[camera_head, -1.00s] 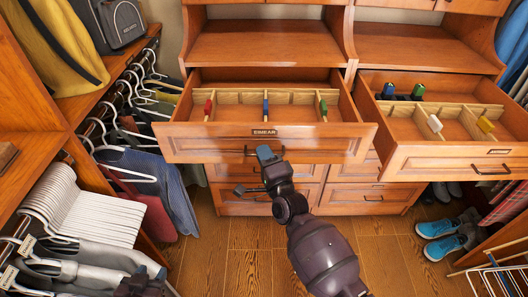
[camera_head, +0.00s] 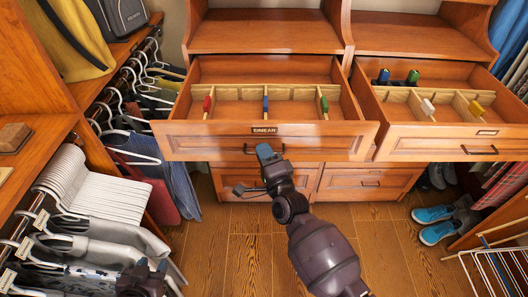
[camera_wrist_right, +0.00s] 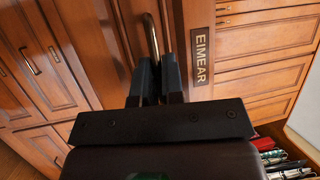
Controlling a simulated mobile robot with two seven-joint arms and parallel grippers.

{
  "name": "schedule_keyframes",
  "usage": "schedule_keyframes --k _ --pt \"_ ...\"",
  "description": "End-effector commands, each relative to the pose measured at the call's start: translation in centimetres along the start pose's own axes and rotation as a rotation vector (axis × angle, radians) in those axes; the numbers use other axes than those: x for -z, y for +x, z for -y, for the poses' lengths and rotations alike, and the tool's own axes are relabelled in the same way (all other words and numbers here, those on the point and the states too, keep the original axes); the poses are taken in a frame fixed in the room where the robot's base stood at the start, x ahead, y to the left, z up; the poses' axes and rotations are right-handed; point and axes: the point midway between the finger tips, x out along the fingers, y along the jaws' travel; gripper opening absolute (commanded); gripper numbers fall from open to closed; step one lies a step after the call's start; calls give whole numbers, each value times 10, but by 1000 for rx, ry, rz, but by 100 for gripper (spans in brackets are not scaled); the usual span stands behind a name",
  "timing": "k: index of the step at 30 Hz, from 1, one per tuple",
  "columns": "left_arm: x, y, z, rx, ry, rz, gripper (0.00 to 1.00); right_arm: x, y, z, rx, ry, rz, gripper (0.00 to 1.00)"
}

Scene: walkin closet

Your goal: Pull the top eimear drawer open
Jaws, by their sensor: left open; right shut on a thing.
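The top Eimear drawer (camera_head: 215,141) is pulled out from the left cabinet, its inside and a divider with red, blue and green items showing. Its front bears a dark "EIMEAR" label (camera_head: 264,130), also seen in the right wrist view (camera_wrist_right: 203,56). My right gripper (camera_head: 263,153) is at the drawer front, shut on the metal drawer handle (camera_wrist_right: 151,38), which shows between its fingers in the right wrist view. My left gripper (camera_head: 143,277) is open at the bottom left edge of the head view, partly cut off and away from the drawer.
A second open drawer (camera_head: 430,147) stands out on the right. Closed drawers (camera_head: 365,181) lie below. Hanging clothes and white hangers (camera_head: 95,190) line the left side. Blue shoes (camera_head: 440,226) are on the floor at right. The wooden floor (camera_head: 215,245) in front is clear.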

Motion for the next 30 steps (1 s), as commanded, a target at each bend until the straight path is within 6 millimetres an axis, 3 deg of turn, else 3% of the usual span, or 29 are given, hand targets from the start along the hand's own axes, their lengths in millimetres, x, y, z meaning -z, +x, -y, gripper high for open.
schedule_keyframes --k 1,2,3,14,30 --pt "0 0 0 0 0 0 43 0 0 0 0 0 0 0" --pt "0 0 0 0 0 0 43 0 0 0 0 0 0 13" --pt "0 0 0 0 0 1 43 0 0 0 0 0 0 18" --pt "-1 0 0 0 0 1 43 0 -4 -1 -1 0 -1 18" --pt "-5 4 -1 0 -1 0 43 1 -88 -1 -2 -1 0 18"
